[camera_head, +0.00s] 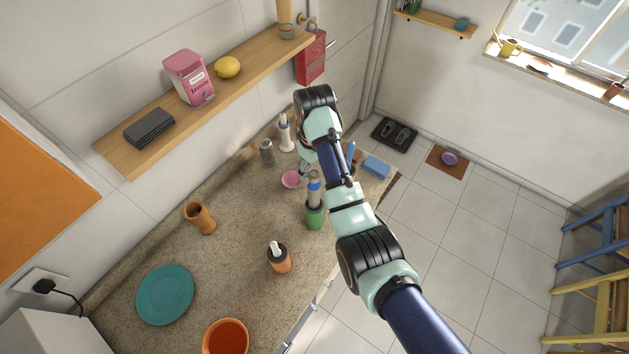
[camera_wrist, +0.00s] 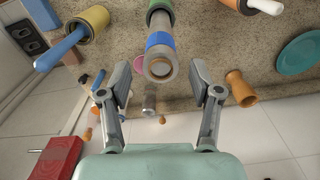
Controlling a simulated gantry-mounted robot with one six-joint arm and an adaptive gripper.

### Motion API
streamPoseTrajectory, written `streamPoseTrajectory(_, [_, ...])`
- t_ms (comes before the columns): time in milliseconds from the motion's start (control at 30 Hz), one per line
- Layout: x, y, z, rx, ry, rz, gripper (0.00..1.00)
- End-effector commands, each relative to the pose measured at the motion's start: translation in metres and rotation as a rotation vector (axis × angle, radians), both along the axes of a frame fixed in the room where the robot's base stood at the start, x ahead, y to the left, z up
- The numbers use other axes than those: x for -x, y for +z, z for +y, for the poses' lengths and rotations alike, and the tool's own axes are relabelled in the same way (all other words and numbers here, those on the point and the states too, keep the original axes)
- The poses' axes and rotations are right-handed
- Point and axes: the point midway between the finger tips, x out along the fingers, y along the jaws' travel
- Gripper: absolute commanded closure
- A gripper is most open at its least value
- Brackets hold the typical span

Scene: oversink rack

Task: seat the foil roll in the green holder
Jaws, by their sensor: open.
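The foil roll, a grey tube with a blue band, stands upright in the green holder on the counter; the roll (camera_head: 314,189) and the holder (camera_head: 314,216) show in the head view. In the wrist view the roll (camera_wrist: 159,44) points its open end toward me, and the green holder (camera_wrist: 159,6) is at the top edge. My gripper (camera_wrist: 160,80) is open, with one finger on each side of the roll's open end and visible gaps between. In the head view my gripper (camera_head: 306,170) is partly hidden by my arm. How deep the roll sits is hidden.
A pink bowl (camera_head: 291,179), grey shaker (camera_head: 266,151) and white-topped stand (camera_head: 286,135) are near the holder. An orange holder (camera_head: 280,262) stands in front, and a blue sponge (camera_head: 376,167) lies right. A shelf (camera_head: 120,160) overhangs the back. The counter around the teal plate (camera_head: 165,294) is mostly clear.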

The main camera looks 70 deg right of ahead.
Motion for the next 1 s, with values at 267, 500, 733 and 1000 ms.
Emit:
streamPoseTrajectory(267, [0.001,0.044,0.001,-0.003,0.000,0.003,0.36])
streamPoseTrajectory(500, [0.000,0.042,0.000,-0.003,0.000,0.003,0.36])
streamPoseTrajectory(733, [0.000,0.042,0.000,-0.003,0.000,0.003,0.36])
streamPoseTrajectory(1000, [-0.072,0.040,0.084,0.148,0.098,-0.173,0.36])
